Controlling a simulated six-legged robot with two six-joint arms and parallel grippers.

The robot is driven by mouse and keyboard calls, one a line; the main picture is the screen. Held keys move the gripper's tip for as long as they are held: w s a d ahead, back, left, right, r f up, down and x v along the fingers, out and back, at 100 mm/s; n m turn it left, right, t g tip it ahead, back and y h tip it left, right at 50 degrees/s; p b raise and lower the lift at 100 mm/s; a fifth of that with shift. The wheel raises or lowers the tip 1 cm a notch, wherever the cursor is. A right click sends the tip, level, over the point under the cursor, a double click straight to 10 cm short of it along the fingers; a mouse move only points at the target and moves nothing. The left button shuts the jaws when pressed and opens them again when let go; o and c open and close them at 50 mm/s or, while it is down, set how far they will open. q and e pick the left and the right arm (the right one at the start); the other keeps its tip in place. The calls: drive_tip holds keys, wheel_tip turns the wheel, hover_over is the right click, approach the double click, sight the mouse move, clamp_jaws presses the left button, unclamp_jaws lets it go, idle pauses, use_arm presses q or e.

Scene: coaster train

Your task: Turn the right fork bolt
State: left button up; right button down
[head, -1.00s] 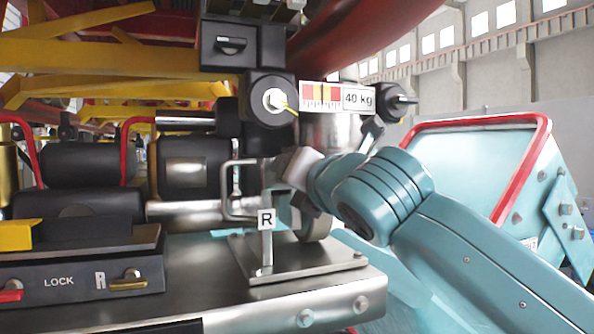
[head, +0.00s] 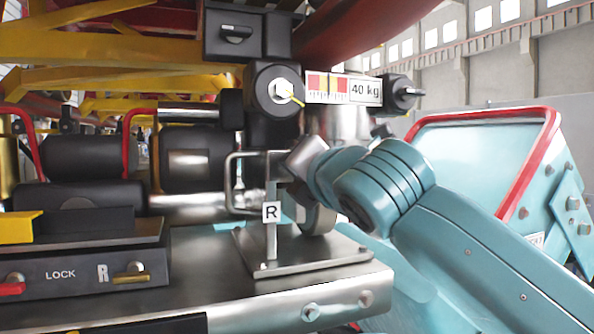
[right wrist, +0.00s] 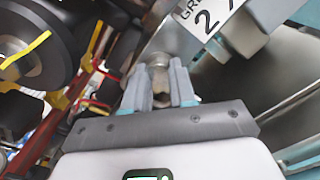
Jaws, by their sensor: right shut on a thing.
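My right gripper (head: 292,168) reaches in from the right, beside the upright bracket marked R (head: 271,212). In the head view its fingertips and the bolt are largely hidden by the bracket and my wrist. In the right wrist view the two grey fingers (right wrist: 160,88) are shut on a small brownish bolt head (right wrist: 160,99), which I take as the right fork bolt. A metal block (right wrist: 166,45) sits just beyond the fingertips. My left gripper is not in view.
A dial with a yellow pointer (head: 283,90) and a 40 kg scale (head: 343,89) hang above my gripper. A LOCK panel (head: 60,274) with red and brass levers is at the lower left. A teal car with a red rail (head: 552,130) stands right.

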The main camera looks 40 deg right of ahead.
drive_tip(key=m+b, duration=0.5)
drive_tip(key=m, duration=2.1)
drive_tip(key=shift+s+f+m, duration=0.1)
drive_tip(key=shift+f+m, duration=0.05)
drive_tip(key=shift+m, duration=0.25)
drive_tip(key=c, duration=1.2)
unclamp_jaws()
drive_tip(key=shift+o, duration=1.4)
drive_tip(key=shift+s, duration=0.2)
